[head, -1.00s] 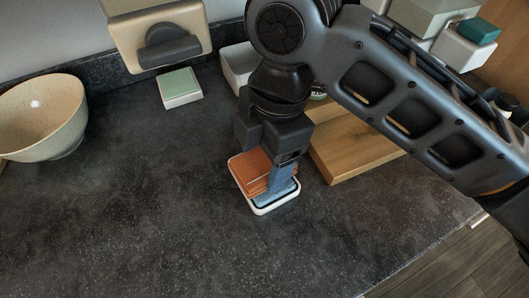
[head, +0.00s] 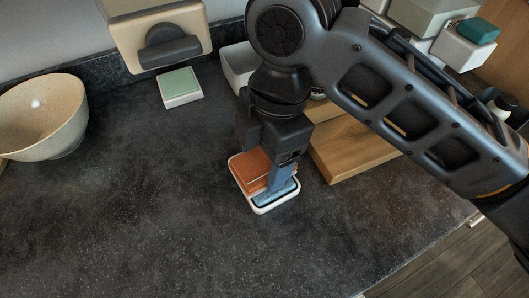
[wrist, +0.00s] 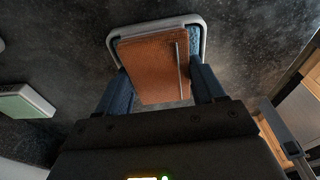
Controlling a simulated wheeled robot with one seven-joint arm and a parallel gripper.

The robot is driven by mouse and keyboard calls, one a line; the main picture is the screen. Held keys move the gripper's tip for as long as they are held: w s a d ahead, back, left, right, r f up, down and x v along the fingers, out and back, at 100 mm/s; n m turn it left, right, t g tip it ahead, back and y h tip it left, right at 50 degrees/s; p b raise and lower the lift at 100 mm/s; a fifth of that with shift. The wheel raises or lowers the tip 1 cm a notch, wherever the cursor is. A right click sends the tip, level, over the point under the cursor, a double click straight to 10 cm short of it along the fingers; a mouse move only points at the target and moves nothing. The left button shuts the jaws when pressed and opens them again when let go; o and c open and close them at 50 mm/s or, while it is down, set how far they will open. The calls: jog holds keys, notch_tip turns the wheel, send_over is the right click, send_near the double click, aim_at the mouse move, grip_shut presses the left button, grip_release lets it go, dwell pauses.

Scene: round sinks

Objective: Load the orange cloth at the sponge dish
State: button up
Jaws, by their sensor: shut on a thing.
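The orange cloth (head: 250,166) is a folded, flat block. It also shows in the wrist view (wrist: 152,68), between the two blue fingers. My gripper (head: 270,183) points down and is shut on the cloth. The cloth is over a small tray with a white rim (head: 263,211) and a blue inside, likely the sponge dish; its rim also shows in the wrist view (wrist: 202,36). The cloth covers much of the tray, and I cannot tell whether it rests on the bottom.
A green-topped white block (head: 180,87) lies at the back left, and a speckled bowl (head: 42,118) stands at far left. A wooden board (head: 350,150) lies close to the right of the tray. The dark counter in front and left is clear.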

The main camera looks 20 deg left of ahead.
aim_at(265, 161)
dwell(0.4)
jog(key=shift+r+p, duration=3)
jog(key=shift+r, duration=0.45)
